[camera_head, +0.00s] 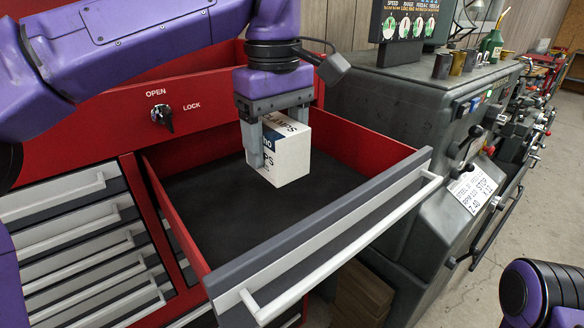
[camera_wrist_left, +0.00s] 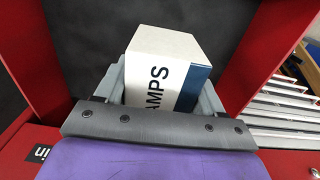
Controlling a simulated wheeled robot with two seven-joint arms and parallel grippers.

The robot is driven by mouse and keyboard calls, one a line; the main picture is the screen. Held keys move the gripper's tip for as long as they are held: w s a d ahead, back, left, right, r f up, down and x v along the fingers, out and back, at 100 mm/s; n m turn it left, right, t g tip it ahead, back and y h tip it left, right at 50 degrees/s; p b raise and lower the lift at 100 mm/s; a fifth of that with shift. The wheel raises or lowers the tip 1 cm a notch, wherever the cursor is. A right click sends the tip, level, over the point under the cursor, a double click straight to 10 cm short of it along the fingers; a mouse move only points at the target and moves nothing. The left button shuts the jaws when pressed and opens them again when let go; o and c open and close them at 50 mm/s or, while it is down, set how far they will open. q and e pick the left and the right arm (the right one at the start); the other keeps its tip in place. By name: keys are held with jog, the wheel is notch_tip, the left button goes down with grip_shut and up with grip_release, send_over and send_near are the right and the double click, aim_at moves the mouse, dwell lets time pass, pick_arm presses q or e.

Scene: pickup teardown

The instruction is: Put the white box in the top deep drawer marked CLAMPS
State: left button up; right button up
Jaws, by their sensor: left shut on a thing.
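The white box (camera_head: 292,155) has dark "CLAMPS" lettering and a blue patch. My left gripper (camera_head: 278,140) is shut on it from above, with a finger on either side. In the head view the box hangs inside the outline of the open red drawer (camera_head: 346,142); whether it touches the dark drawer floor (camera_head: 225,215) I cannot tell. The box (camera_wrist_left: 160,65) also shows between the fingers in the left wrist view, over the dark floor. No CLAMPS mark on the drawer is visible. My right gripper is not in view; only part of my right arm shows at the lower right.
The drawer's grey front with a pale handle (camera_head: 340,248) sticks out toward me. Closed shallow drawers (camera_head: 80,230) stand at the left, under a lock (camera_head: 162,116). A grey machine (camera_head: 400,110) stands close on the right. The drawer floor around the box is clear.

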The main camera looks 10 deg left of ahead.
pick_arm(q)
jog(key=w+f, duration=0.3)
jog(key=shift+w+d+f, duration=0.15)
jog(key=shift+d+f, duration=0.05)
jog(key=shift+d, duration=0.05)
jog(key=w+f, duration=0.4)
jog(key=w, duration=0.1)
jog(key=shift+d, duration=0.15)
jog(key=shift+s+f, duration=0.8)
jog(key=shift+f, duration=0.3)
jog(key=shift+w+f, duration=0.15)
jog(key=shift+w, duration=0.15)
jog(key=o, duration=1.3)
jog(key=shift+w, duration=0.1)
jog(key=shift+o, duration=1.1)
jog(key=shift+s, duration=0.25)
jog(key=shift+w+r, duration=0.1)
jog(key=shift+r, duration=0.4)
notch_tip(320, 180, up, 11)
jog(key=p, duration=0.2)
jog(key=shift+p, duration=0.4)
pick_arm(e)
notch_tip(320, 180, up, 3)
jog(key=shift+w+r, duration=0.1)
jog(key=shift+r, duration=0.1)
